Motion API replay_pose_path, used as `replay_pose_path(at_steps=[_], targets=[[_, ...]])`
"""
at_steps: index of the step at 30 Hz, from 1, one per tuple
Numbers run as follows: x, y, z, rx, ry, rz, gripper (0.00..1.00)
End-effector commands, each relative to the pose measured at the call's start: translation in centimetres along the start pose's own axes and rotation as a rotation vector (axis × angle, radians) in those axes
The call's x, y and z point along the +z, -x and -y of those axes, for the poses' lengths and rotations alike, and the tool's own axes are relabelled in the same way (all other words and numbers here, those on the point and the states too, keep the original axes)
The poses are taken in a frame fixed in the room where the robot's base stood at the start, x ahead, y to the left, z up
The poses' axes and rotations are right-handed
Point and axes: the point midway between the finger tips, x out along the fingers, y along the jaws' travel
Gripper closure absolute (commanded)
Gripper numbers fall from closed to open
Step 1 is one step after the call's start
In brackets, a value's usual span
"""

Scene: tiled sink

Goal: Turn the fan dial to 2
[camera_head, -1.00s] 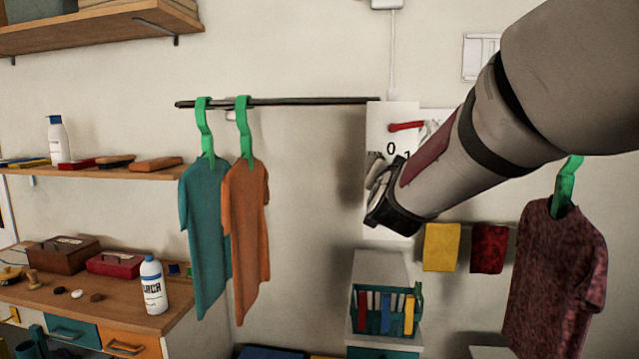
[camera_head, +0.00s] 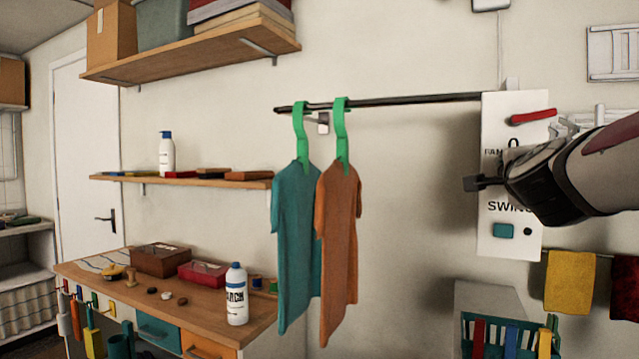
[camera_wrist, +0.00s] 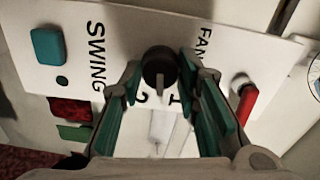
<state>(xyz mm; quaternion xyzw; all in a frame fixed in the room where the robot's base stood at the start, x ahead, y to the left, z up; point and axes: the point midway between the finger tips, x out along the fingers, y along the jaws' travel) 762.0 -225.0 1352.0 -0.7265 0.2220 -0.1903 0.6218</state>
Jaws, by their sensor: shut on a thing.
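The white fan panel (camera_head: 497,242) hangs on the wall at right in the head view, and it also fills the wrist view (camera_wrist: 112,22). The fan dial (camera_wrist: 159,66) is a round black knob with a grey pointer. The pointer points down in the wrist view, roughly between the printed 2 and 1. My gripper (camera_wrist: 161,68) has its teal-padded fingers on either side of the dial and is shut on it. In the head view my gripper (camera_head: 478,183) is in front of the panel and hides the dial.
On the panel are a red lever (camera_wrist: 247,103) and a teal button (camera_wrist: 48,44) by the word SWING. A rail (camera_head: 420,100) with a teal shirt (camera_head: 295,240) and an orange shirt (camera_head: 338,240) is left of the panel. Yellow cloth (camera_head: 570,283) hangs below right.

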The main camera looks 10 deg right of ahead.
Motion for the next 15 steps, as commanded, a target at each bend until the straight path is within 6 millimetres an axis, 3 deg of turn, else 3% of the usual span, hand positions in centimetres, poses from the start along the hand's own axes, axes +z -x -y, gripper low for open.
replay_pose_path(at_steps=[15], targets=[[0.01, -0.06, -0.3, -0.001, -0.461, -0.002, 0.98]])
